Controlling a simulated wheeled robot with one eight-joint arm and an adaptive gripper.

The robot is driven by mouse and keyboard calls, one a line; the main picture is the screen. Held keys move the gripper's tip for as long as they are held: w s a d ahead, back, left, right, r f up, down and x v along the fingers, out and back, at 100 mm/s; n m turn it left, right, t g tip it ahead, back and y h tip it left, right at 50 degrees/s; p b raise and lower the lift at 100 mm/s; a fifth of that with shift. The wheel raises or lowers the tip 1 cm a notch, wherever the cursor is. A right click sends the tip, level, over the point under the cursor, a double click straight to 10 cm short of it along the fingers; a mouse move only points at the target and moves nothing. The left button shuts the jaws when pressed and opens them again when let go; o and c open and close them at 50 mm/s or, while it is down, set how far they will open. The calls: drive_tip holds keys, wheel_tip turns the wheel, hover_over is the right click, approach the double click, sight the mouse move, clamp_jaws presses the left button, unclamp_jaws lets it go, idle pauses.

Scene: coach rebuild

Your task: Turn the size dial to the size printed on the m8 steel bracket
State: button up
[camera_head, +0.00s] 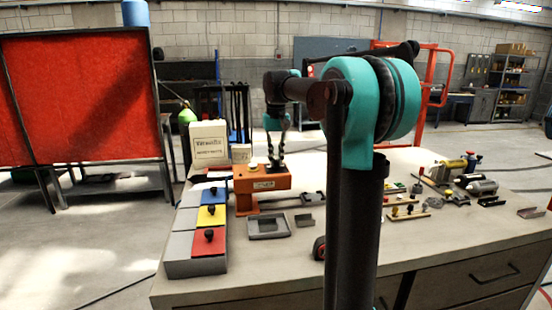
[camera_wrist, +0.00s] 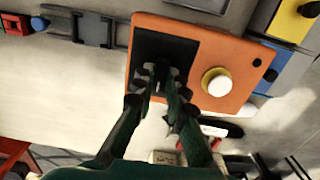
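An orange machine box (camera_head: 262,184) stands on the bench, and its orange face fills the middle of the wrist view (camera_wrist: 217,50). It has a black panel (camera_wrist: 150,47) and a white button in a yellow ring (camera_wrist: 216,82). My gripper (camera_head: 276,160) points down over the box. In the wrist view my gripper's fingertips (camera_wrist: 160,82) are close together over the black panel. They cover its middle, so I cannot tell whether they hold a dial there. A small grey metal piece (camera_head: 304,220) lies right of a grey tray (camera_head: 268,232). I can read no size on it.
Bins with blue, yellow and red (camera_head: 209,242) lids stand left of the box. A white printed container (camera_head: 209,144) stands behind. Assorted parts, including a wooden strip (camera_head: 408,215), lie on the right. The front bench top is mostly clear.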

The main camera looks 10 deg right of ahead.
clamp_jaws()
drive_tip(key=shift+n, duration=0.3)
drive_tip(key=n, duration=0.9)
idle(0.5)
drive_tip(key=o, duration=0.6)
unclamp_jaws()
drive_tip(key=shift+o, duration=0.2)
